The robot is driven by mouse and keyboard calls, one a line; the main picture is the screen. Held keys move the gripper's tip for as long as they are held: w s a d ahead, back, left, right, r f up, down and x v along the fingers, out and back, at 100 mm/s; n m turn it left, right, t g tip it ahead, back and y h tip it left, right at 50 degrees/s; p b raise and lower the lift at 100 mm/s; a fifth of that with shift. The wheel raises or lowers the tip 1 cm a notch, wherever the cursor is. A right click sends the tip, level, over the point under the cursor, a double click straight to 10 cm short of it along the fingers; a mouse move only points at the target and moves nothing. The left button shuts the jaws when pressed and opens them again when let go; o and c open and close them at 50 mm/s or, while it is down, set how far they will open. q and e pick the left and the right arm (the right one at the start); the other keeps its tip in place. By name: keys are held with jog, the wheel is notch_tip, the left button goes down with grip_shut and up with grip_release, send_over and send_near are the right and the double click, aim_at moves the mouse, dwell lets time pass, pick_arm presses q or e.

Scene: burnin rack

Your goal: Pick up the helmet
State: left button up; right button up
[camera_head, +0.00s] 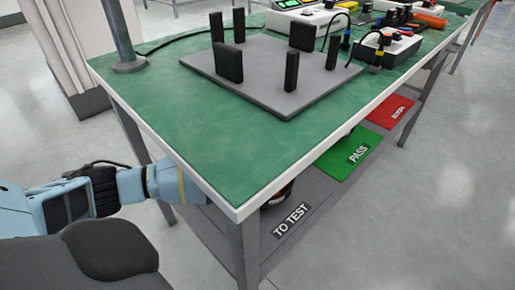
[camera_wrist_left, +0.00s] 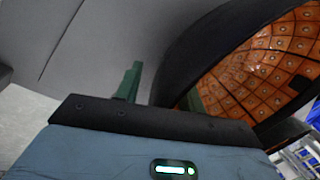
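The helmet (camera_wrist_left: 182,60) fills the right of the left wrist view, with a dark curved shell edge and an orange inside dotted with small lights. In the head view only a small dark part of the helmet (camera_head: 279,194) shows below the tabletop edge, by the TO TEST label. My left gripper (camera_wrist_left: 163,80) has its two green fingers apart. One finger is outside the shell edge, with a visible gap; the other shows against the orange inside. In the head view my left arm reaches under the tabletop, which hides the gripper. My right gripper is out of view.
The green-topped table (camera_head: 200,130) overhangs the lower shelf (camera_head: 330,195). The shelf has a TO TEST label (camera_head: 291,221), a green PASS area (camera_head: 350,154) and a red area (camera_head: 390,111). A grey plate with black posts (camera_head: 270,85) stands on top. A table leg (camera_head: 243,250) is near my arm.

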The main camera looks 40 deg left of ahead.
pick_arm(q)
jog(key=shift+w, duration=0.1)
jog(key=shift+c, duration=0.3)
grip_shut()
